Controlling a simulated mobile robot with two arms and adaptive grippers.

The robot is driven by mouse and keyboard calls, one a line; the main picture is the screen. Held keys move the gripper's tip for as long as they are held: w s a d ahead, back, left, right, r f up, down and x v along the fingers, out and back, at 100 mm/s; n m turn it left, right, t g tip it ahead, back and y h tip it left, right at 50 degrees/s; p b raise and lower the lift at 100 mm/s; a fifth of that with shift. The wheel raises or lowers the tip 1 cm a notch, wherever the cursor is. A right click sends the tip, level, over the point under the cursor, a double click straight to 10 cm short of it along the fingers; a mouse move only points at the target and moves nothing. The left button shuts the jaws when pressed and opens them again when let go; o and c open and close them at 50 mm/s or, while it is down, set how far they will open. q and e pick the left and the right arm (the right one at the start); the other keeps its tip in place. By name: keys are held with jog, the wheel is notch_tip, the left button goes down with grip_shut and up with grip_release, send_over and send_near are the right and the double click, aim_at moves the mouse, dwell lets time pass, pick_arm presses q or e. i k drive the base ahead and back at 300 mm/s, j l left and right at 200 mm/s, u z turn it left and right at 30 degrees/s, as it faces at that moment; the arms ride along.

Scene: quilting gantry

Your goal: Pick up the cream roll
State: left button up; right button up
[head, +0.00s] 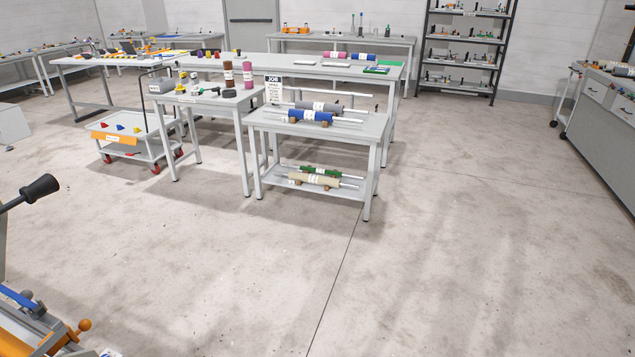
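The cream roll (316,179) lies on its side on the lower shelf (278,186) of a grey two-level table across the floor. A thin rod sticks out of its ends, and a white label is around its middle. A green roll (318,170) lies just behind it on the same shelf. The table's upper top partly roofs the shelf, but the cream roll shows from the front. Neither of my grippers is in view.
Blue (309,116) and grey (320,106) rolls lie on the table's upper top (360,129). A smaller table (222,103) and an orange-labelled cart (131,151) stand to its left. Machinery (45,325) fills the lower left corner. The floor (420,260) in front is clear.

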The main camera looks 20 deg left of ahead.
aim_at(323, 181)
jog(key=u, duration=3.05)
jog(key=z, duration=2.35)
jog(key=i+l+z, duration=0.15)
jog(key=i, duration=0.15)
jog(key=i+z, duration=0.1)
jog(key=i, duration=0.2)
jog(key=i+l+z, duration=0.1)
jog(key=i+z, duration=0.25)
jog(key=i, duration=2.15)
